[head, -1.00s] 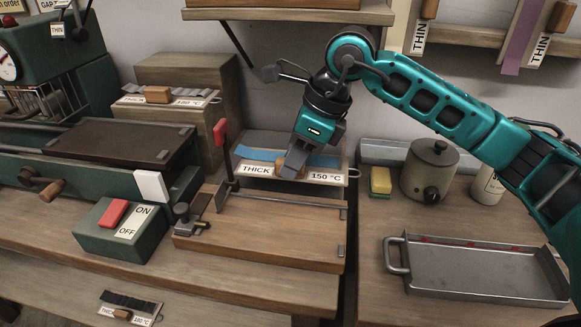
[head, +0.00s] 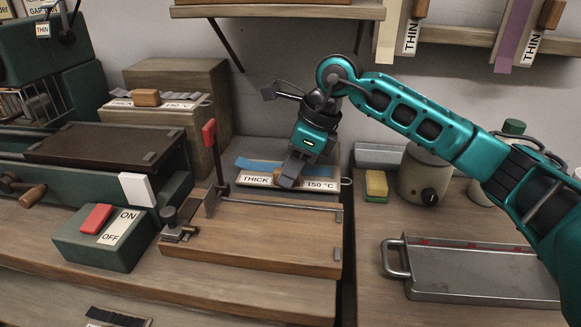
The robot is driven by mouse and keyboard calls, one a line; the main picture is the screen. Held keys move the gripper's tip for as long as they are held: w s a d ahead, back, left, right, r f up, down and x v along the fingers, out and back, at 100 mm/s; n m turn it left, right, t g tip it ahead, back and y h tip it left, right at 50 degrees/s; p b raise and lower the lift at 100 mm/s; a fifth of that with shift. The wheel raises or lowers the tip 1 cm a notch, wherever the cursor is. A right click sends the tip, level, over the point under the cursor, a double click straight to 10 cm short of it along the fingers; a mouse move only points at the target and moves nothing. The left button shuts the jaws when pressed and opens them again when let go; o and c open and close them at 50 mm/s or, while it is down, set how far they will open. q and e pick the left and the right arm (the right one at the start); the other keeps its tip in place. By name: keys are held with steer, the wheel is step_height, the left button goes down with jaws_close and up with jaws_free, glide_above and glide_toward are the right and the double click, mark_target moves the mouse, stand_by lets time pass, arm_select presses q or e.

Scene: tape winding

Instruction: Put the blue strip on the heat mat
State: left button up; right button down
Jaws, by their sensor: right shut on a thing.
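The blue strip (head: 258,165) lies flat along the back of a thin carrier with a white label (head: 321,185) reading THICK and 150 °C. The carrier rests on the bench behind the wooden clamp board. My right gripper (head: 288,181) points down at its middle, shut on the small wooden knob (head: 277,177) at the front; its fingers hide part of the knob and strip. A dark flat plate (head: 98,143) lies on the green machine at left; I cannot tell for sure that it is the heat mat. My left gripper is not in view.
A red-handled lever (head: 211,150) stands upright left of the carrier, by the wooden clamp board (head: 262,232). A green ON/OFF box (head: 102,240) is at left front. A yellow sponge (head: 376,186), a pot (head: 423,179) and a metal tray (head: 470,272) are at right.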

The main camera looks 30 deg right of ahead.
steer(key=shift+f, duration=0.2)
steer(key=shift+f+b, duration=0.3)
steer(key=shift+b, duration=0.1)
steer(key=c, duration=0.8)
jaws_free()
steer(key=v, duration=0.2)
steer(key=p+v, duration=0.1)
steer(key=v, duration=0.2)
steer(key=shift+s+d+r, duration=0.15)
steer(key=shift+d+r, duration=0.05)
steer(key=shift+d, duration=0.15)
steer(key=s+d, duration=0.7)
steer(key=d, duration=0.2)
steer(key=shift+f, duration=0.15)
steer(key=shift+a, duration=0.1)
